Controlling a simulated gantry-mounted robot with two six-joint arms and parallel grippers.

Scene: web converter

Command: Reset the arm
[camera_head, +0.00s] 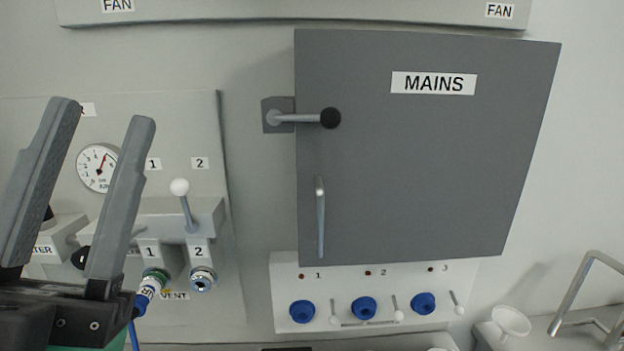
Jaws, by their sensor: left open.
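My left gripper (96,112) reaches in from the lower left, its two grey fingers pointing up. The fingers are apart with nothing between them. It stands in front of the panel with the gauge (98,167) and hides part of that panel. My right gripper is not in view.
A grey MAINS cabinet (430,150) has a black-knobbed latch lever (300,117) and a door handle (320,215). Below are blue sockets (364,308). A white-knobbed lever (184,203) is above valve ports (203,279). A white funnel-like cup (511,320) and a metal handle (585,290) are lower right.

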